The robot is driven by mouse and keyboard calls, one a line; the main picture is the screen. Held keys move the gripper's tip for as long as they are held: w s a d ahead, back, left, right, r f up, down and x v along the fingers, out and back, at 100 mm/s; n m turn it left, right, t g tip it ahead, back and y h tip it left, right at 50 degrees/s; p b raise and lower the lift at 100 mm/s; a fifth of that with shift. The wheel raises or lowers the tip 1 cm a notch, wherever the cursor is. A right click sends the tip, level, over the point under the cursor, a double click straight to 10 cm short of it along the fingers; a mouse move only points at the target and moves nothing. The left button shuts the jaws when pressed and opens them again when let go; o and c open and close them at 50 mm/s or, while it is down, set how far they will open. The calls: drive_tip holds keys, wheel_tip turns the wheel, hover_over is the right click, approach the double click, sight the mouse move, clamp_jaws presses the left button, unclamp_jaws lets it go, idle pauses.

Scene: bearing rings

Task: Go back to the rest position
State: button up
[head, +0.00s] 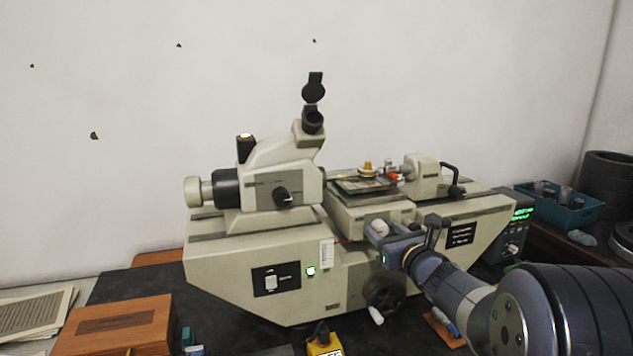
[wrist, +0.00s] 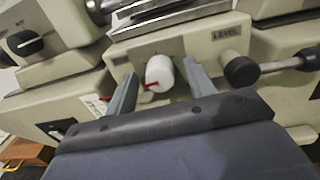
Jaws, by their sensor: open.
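My gripper (wrist: 162,92) is open in the wrist view, its two grey fingers spread on either side of a white knob (wrist: 159,72) with a red mark. The knob sits on the front of the beige machine's stage; whether the fingers touch it I cannot tell. In the head view my arm reaches in from the lower right, and my gripper (head: 378,236) is at the front of the machine (head: 240,260), close to the white knob (head: 379,226). Nothing shows held between the fingers.
A dark handwheel (head: 384,293) is just below my gripper. A wooden box (head: 115,326) and a yellow object (head: 324,342) are at the front. A blue crate (head: 560,207) stands at the right. A dark knob (wrist: 241,71) with a shaft is right of my fingers.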

drive_tip(key=shift+r+m+p, duration=0.2)
drive_tip(key=shift+m+p, duration=0.6)
drive_tip(key=shift+p, duration=0.3)
drive_tip(key=shift+f+m+p, duration=0.1)
drive_tip(key=shift+m+p, duration=0.2)
drive_tip(key=shift+p, duration=0.1)
drive_tip(key=shift+f, duration=0.1)
